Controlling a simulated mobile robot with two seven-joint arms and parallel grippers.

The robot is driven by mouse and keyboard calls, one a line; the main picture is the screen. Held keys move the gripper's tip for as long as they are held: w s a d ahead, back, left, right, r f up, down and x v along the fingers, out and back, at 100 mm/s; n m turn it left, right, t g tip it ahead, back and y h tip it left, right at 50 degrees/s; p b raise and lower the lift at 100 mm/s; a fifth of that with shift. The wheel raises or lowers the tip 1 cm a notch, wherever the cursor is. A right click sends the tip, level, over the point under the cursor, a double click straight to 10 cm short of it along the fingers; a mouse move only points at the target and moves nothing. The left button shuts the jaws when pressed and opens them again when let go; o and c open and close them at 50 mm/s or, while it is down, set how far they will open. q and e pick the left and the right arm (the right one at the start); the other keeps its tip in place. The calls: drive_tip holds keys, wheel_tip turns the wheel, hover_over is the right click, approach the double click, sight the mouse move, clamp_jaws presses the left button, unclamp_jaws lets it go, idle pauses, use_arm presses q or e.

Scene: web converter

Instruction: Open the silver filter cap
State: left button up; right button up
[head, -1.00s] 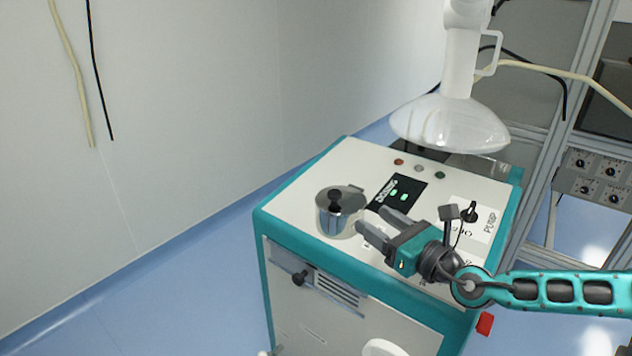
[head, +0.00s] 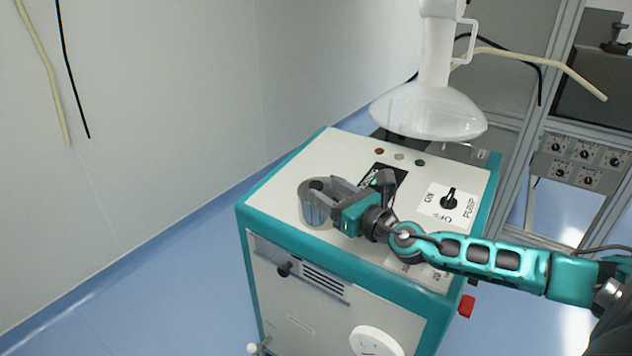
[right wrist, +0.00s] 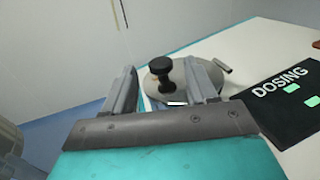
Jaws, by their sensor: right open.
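The silver filter cap (head: 313,213) sits on the top panel of the teal and white machine, near its left front edge. In the right wrist view its round lid (right wrist: 185,83) looks closed, with a black knob (right wrist: 161,66) on top and a small tab at the right. My right gripper (head: 322,188) is open at the cap and partly covers it in the head view. In the right wrist view the knob shows between the two fingers, with gaps on both sides. I cannot tell whether the fingers touch the lid. My left gripper is not in view.
The machine top (head: 300,166) carries a black DOSING display (right wrist: 284,93), a pump switch (head: 449,199) and small buttons. A clear funnel-shaped hood (head: 428,112) hangs above its back. A metal frame with a knob panel (head: 570,159) stands at the right.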

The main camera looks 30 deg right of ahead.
sight(321, 187)
drive_tip(key=shift+w+a, duration=0.15)
drive_tip(key=shift+w, duration=1)
drive_tip(key=shift+w+a, duration=0.15)
drive_tip(key=shift+w, duration=1)
clamp_jaws()
